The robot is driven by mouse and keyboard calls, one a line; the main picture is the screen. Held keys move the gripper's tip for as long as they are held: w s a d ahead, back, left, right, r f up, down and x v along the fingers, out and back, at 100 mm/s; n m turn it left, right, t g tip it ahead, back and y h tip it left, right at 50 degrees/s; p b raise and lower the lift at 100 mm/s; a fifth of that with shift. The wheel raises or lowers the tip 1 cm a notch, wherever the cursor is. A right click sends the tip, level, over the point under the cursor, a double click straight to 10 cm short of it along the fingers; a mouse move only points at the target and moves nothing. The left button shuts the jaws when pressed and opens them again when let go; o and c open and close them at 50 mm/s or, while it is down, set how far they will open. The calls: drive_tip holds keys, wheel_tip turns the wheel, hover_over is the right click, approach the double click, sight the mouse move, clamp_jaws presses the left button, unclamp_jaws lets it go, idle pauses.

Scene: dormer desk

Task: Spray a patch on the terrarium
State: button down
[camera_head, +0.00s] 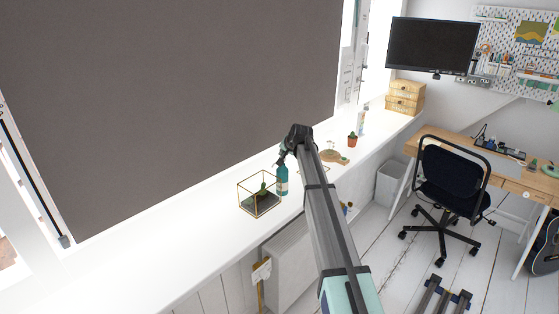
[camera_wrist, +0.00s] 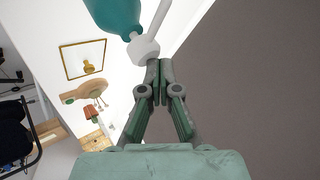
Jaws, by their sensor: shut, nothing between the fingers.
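The terrarium (camera_head: 244,201), a gold-edged glass box with a green plant and dark soil, stands on the white sill. A teal spray bottle (camera_head: 282,182) stands upright just to its right. In the wrist view the bottle's teal body (camera_wrist: 112,14) and white head (camera_wrist: 144,48) show at the top, partly cut off. My gripper (camera_head: 282,160) is at the top of the bottle. In the wrist view its fingertips (camera_wrist: 160,66) are together, with nothing between them, right beside the white head. I cannot tell whether they touch it.
A dark blind (camera_head: 190,90) hangs behind the sill. The sill left of the terrarium is clear.

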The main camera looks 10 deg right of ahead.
drive_tip(key=shift+r+p, duration=0.9)
drive_tip(key=shift+r, duration=2.15)
drive_tip(key=shift+s+f, duration=0.1)
drive_tip(key=s+f+n+g+h+b, duration=0.15)
drive_tip(key=s+f+n+g, duration=0.5)
drive_tip(key=s+f, duration=3.35)
drive_tip(key=s+f+g, duration=0.3)
drive_tip(key=s+f, duration=0.2)
drive_tip(key=s, duration=1)
drive_tip(key=s+f+g, duration=0.3)
drive_tip(key=s+f, duration=0.3)
drive_tip(key=s, duration=0.8)
drive_tip(key=s+f+g+b, duration=0.1)
drive_tip(key=s+f+g, duration=0.2)
drive_tip(key=s, duration=1.2)
wheel_tip(320, 180, down, 3)
drive_tip(key=shift+s+a+r+h, duration=0.2)
drive_tip(key=shift+s+h, duration=0.1)
drive_tip(key=shift+h, duration=0.15)
